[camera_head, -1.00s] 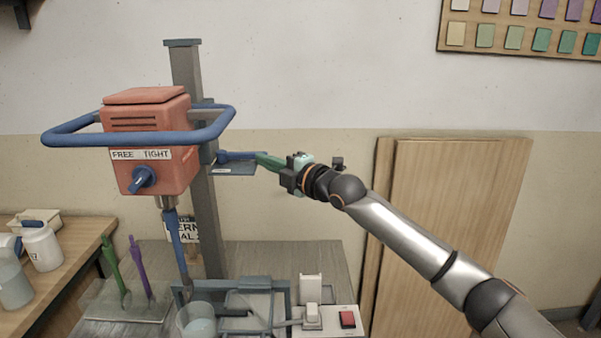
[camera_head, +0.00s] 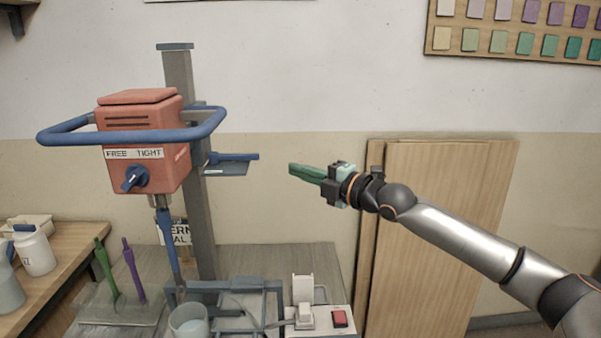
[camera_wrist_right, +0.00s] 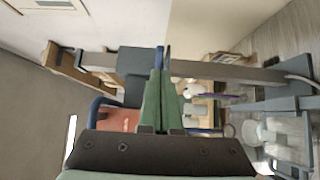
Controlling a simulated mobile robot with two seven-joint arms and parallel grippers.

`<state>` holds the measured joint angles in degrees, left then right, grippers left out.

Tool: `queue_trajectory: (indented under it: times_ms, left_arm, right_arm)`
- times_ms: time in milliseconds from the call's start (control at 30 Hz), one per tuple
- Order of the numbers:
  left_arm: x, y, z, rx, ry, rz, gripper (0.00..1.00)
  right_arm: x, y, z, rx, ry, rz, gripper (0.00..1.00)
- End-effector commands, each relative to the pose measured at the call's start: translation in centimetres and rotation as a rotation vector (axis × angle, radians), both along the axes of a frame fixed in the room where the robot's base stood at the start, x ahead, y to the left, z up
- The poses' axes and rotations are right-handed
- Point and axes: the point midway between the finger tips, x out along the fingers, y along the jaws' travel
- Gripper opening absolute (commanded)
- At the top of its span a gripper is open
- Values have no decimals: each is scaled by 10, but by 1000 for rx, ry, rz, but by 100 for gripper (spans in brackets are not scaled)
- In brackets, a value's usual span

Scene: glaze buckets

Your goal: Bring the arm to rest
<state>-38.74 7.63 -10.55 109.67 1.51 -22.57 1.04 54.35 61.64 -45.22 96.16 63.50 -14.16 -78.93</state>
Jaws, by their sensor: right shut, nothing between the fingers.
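My right gripper (camera_head: 308,173) has green fingers and hangs in the air right of the mixer's column. In the head view its fingertips are apart from the blue lever (camera_head: 235,157) on the column, with a clear gap between them. The right wrist view shows the green fingers (camera_wrist_right: 160,90) together with nothing between them. My right arm reaches in from the lower right. My left gripper is not in view.
An orange mixer (camera_head: 145,140) with a blue guard ring is on a grey column (camera_head: 180,90). Below are a clear bucket (camera_head: 188,322), a frame and a box with a red switch (camera_head: 340,319). Wooden boards (camera_head: 440,230) lean on the wall behind my arm.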

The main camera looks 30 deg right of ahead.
Motion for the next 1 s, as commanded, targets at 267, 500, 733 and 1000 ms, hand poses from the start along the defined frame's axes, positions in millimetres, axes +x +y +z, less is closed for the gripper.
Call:
queue_trajectory:
  times_ms: [267, 500, 733, 1000]
  left_arm:
    - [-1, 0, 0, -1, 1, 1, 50]
    - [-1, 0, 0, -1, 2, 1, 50]
    - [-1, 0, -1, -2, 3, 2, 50]
    - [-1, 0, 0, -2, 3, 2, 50]
  right_arm:
    - [0, 0, 0, 0, 0, 0, 0]
    - [-2, 11, -14, 7, 31, 15, 0]
    - [-35, 90, -118, 102, 313, 95, 0]
    - [-127, 161, -240, 329, 735, 12, 0]
